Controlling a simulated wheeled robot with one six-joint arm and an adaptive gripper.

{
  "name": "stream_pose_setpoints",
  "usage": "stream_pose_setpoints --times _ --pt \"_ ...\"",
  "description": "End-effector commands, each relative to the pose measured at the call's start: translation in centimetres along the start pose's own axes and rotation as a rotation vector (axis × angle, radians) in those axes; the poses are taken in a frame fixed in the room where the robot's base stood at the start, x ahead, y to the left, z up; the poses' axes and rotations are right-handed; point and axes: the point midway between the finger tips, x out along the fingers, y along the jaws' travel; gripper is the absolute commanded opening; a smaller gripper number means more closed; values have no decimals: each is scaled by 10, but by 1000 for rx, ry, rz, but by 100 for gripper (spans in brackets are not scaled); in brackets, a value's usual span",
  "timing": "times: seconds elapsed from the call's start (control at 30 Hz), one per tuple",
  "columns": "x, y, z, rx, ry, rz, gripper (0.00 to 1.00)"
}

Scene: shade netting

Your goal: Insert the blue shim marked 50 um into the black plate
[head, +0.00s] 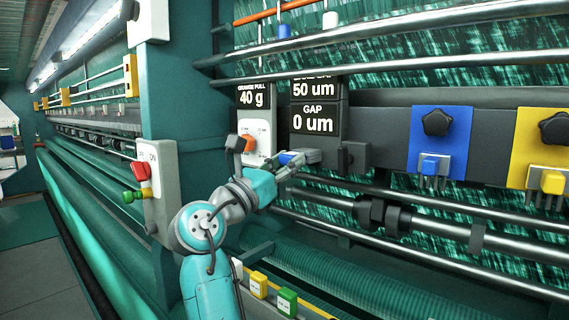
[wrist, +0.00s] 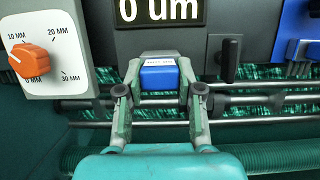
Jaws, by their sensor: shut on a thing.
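My gripper (head: 304,158) is shut on the blue shim (head: 288,158). In the wrist view the blue shim (wrist: 158,76) sits between the fingertips of my gripper (wrist: 160,84), with a white label strip too small to read. The dark plate (wrist: 160,42) is right behind and above the shim, at its lower edge. In the head view the plate (head: 318,142) carries displays reading "50 um" and "GAP 0 um". I cannot tell whether the shim touches the plate or sits in a slot, as the fingers hide the contact.
A black handle (head: 353,157) is close right of my gripper. A grey panel with an orange knob (wrist: 36,60) is to the left. Blue (head: 440,140) and yellow (head: 540,148) plates are farther right. Yellow (head: 258,286) and green (head: 287,301) blocks sit below. Horizontal rods run beneath.

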Motion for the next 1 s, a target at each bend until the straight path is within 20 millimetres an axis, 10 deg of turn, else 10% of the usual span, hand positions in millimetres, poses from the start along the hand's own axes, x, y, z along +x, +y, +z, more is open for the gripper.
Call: stream_pose_setpoints --times 0.33,0.37,0.47,1.0 --pt "3 0 -1 0 0 -1 0" --pt "3 0 -1 0 0 -1 39" --pt "3 0 -1 0 0 -1 64" --pt "-19 1 -1 0 0 3 65"
